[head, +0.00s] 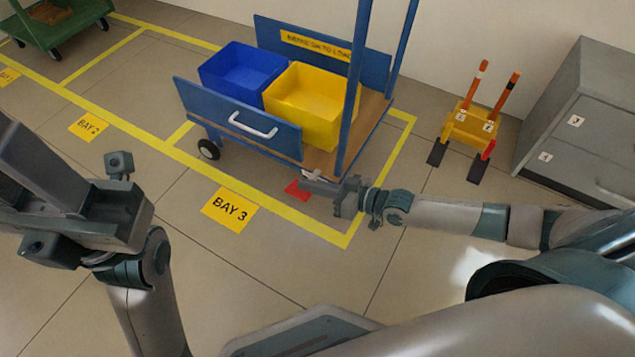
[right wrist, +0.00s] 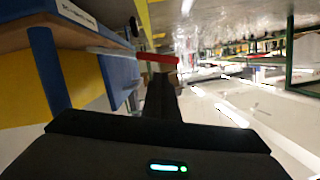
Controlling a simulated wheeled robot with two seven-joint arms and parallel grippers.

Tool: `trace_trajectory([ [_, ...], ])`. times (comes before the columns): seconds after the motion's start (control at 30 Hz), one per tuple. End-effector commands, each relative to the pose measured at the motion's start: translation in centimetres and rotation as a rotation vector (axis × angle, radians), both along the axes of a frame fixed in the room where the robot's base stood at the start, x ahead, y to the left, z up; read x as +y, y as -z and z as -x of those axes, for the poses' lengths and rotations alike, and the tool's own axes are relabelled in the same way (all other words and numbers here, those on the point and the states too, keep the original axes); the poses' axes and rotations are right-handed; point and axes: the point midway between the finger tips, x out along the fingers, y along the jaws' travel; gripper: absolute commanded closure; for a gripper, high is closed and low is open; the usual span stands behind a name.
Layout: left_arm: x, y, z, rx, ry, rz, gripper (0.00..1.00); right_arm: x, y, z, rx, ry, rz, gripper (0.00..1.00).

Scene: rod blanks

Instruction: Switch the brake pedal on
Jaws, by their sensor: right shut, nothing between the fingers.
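The red brake pedal (head: 296,189) sits low at the near right corner of the blue cart (head: 235,120), just above the floor. In the right wrist view the red pedal (right wrist: 157,58) is at the end of a pale bar, just beyond my fingertips. My right gripper (head: 312,182) is shut and empty, close beside the pedal and partly covering it in the head view. I cannot tell whether it touches the pedal. My left gripper (head: 70,195) is at the left, away from the cart, and its finger opening is not clear.
The cart carries a blue bin (head: 240,68) and a yellow bin (head: 303,103). A yellow BAY 3 sign (head: 230,208) lies on the floor. A yellow stand with two posts (head: 470,127) and a grey cabinet (head: 580,115) are at the right. The floor in front is clear.

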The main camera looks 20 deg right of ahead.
Motion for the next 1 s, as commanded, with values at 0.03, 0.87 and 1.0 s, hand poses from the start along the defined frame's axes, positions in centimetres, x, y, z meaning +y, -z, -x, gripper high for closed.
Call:
trace_trajectory([
  [0.03,-0.1,0.1,0.1,-0.007,0.005,0.001,0.69,0.1,0.6,0.1,0.001,0.0,-0.001,1.0],
  [0.87,0.0,-0.6,0.1,-0.01,0.003,0.007,0.69,0.5,1.4,0.5,-0.026,0.001,0.034,1.0],
  [1.0,0.2,0.2,-0.1,0.011,-0.006,-0.006,0.69,0.6,1.7,0.6,-0.036,0.0,0.049,1.0],
])
